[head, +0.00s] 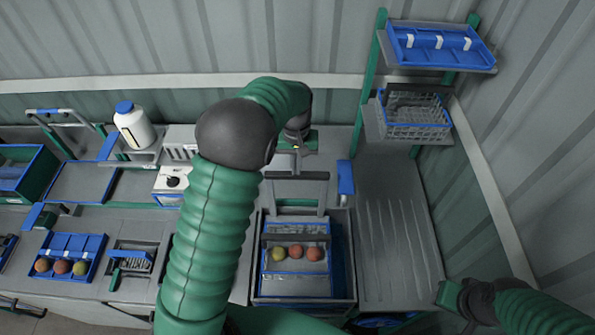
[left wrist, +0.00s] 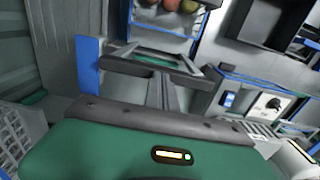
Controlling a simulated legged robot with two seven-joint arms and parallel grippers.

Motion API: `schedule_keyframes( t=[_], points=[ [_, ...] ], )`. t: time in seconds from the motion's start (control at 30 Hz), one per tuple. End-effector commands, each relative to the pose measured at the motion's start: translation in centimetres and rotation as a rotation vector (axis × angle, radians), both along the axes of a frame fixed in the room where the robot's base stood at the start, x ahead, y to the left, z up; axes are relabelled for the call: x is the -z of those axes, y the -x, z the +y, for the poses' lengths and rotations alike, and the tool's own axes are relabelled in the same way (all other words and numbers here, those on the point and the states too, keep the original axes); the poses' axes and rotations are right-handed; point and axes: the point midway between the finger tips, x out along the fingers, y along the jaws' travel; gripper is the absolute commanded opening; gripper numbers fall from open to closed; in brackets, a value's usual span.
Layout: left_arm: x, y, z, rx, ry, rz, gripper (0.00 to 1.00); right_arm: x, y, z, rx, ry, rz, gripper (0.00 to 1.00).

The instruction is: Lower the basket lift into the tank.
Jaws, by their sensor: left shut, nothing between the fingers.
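The basket lift has a dark grey crossbar (head: 294,176) behind the tank, with a frame running toward the basket. The crossbar shows in the left wrist view (left wrist: 145,72). The blue-edged basket (head: 296,281) holds a yellowish tomato and two red ones, within the outline of the grey tank (head: 349,262); its exact height is unclear.
A blue tab (head: 345,178) stands right of the crossbar. A ribbed grey drainboard (head: 398,235) lies empty to the right. A wire crate (head: 414,113) and blue tray (head: 441,46) sit on shelves. A white bottle (head: 134,126) and tomato tray (head: 71,246) are left.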

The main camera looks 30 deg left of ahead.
Motion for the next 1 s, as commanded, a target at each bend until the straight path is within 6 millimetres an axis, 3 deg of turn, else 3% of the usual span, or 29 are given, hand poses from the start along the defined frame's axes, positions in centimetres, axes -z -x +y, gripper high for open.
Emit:
schedule_keyframes(
  t=[1.0],
  points=[
    [7.6, 0.1, -0.1, 0.001, 0.002, 0.004, 0.00, 4.5, 0.0, 0.0, 0.000, 0.000, 0.000, 0.36]
  ],
)
